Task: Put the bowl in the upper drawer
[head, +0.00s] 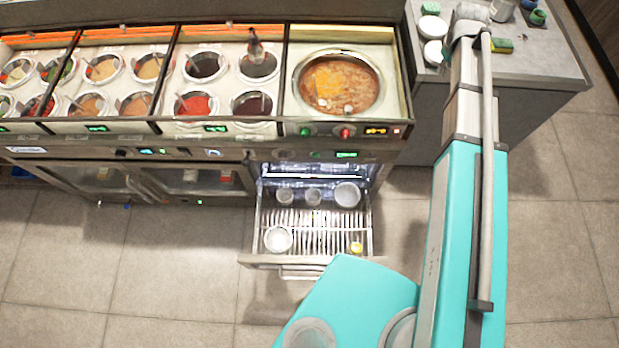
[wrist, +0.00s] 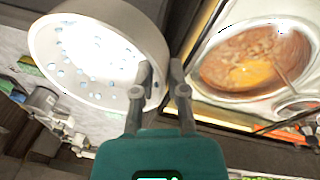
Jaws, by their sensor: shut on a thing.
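A white bowl (wrist: 150,45) with drops on its inside fills the upper left of the wrist view, tilted. My gripper (wrist: 163,72) is at the bowl's right edge, shut on its wall. In the head view my arm reaches over the counter at the right, and I cannot make out the fingers there. A drawer (head: 262,261) is pulled out under the counter, with a slatted rack inside. Whether another drawer lies below it is hard to tell.
The drawer holds a white bowl (head: 278,239), several cups and a yellow item (head: 356,248). Sauce wells line the counter, with a large soup pot (head: 340,82) at the right end. Small white dishes (head: 431,27) and a sponge (head: 502,46) lie on the grey side counter (head: 545,65).

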